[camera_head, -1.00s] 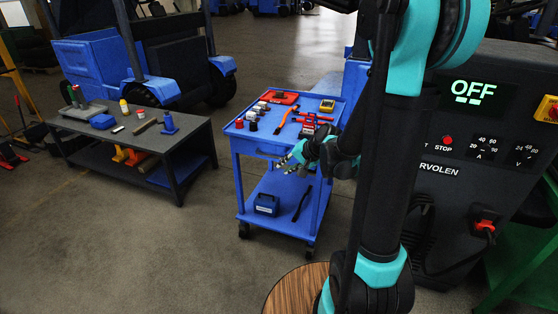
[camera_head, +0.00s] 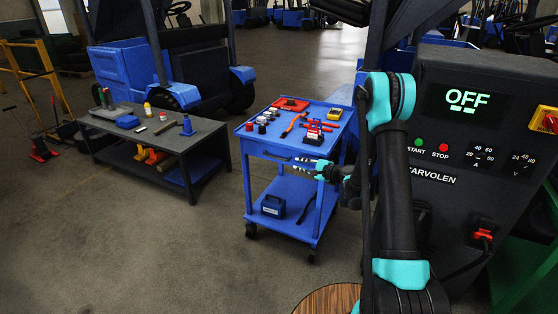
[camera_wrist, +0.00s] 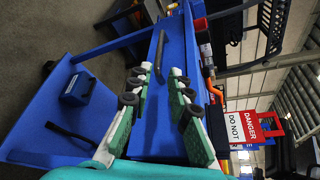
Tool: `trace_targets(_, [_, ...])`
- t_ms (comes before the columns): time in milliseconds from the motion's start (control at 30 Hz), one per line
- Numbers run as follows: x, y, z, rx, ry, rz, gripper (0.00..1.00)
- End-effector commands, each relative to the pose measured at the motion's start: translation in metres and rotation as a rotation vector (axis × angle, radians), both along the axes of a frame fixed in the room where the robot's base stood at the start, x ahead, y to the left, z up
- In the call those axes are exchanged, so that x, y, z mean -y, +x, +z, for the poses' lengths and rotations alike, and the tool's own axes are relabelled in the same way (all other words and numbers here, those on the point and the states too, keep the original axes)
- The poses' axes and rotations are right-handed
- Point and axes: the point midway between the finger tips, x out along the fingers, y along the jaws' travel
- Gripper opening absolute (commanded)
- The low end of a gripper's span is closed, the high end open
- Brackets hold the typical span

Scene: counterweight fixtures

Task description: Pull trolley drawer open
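The blue trolley (camera_head: 283,180) stands in the middle of the head view, with its drawer (camera_head: 256,149) under the top tray. The drawer looks closed. In the wrist view the picture is turned sideways, and the drawer front (camera_wrist: 167,105) is a long blue panel with a dark bar handle (camera_wrist: 161,50). My gripper (camera_head: 306,165) is in front of the trolley's front right part. No contact with the handle shows.
Tools and a red tray (camera_head: 291,104) lie on the trolley top; a blue box (camera_head: 273,206) sits on its lower shelf. A red and white danger sign (camera_wrist: 257,127) is near the right finger. A workbench (camera_head: 165,140) stands left, a dark machine (camera_head: 455,200) right.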

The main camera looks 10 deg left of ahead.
Motion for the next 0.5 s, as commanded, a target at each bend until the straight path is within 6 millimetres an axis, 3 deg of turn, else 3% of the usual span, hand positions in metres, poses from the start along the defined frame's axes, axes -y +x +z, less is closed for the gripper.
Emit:
trace_targets(167, [-0.013, 0.01, -0.004, -0.001, 0.005, 0.001, 0.19])
trace_targets(500, [-0.062, 0.048, -0.017, -0.001, 0.003, 0.002, 0.19])
